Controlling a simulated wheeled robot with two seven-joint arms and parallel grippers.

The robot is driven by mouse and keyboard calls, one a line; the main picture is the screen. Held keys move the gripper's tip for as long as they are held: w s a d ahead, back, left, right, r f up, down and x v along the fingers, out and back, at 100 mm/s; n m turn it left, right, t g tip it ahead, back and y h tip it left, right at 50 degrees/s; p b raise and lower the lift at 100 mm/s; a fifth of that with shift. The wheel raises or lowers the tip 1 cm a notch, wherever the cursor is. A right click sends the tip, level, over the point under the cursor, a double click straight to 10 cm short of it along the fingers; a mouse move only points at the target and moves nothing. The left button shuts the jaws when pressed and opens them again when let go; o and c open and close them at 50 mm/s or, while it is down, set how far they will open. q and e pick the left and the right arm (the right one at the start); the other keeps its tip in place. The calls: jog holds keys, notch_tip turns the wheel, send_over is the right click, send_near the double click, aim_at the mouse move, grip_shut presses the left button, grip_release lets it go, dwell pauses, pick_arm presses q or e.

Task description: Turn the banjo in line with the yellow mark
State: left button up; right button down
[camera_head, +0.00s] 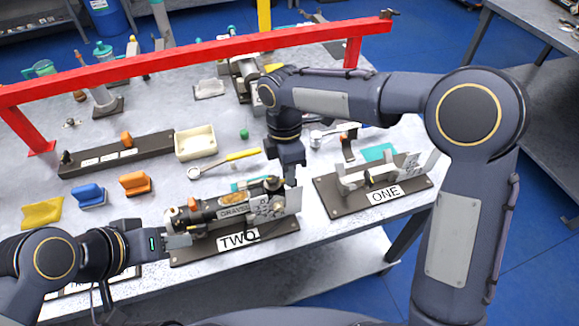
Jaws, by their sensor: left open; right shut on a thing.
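A dark cylindrical damper (208,214) marked GRAYSON lies in the cradle on the plate (238,238) labelled TWO. My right gripper (291,183) reaches down at the damper's right end, shut on what seems to be the banjo, which is small and largely hidden by the fingers. The yellow mark cannot be made out at this size, so I cannot tell how the banjo lines up with it. My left gripper (178,240) is open at the damper's left end, close beside the cradle; whether it touches is unclear.
A second plate (385,195) labelled ONE holds an empty-looking cradle to the right. A red rail (200,57) spans the bench. Coloured blocks lie left.

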jog(key=c, duration=1.5)
grip_release()
jog(key=r, duration=0.5)
jog(key=w+r, duration=0.1)
jog(key=r, duration=0.1)
jog(key=shift+w+a+r, duration=0.1)
jog(key=shift+a+r, duration=0.15)
jog(key=shift+r, duration=0.15)
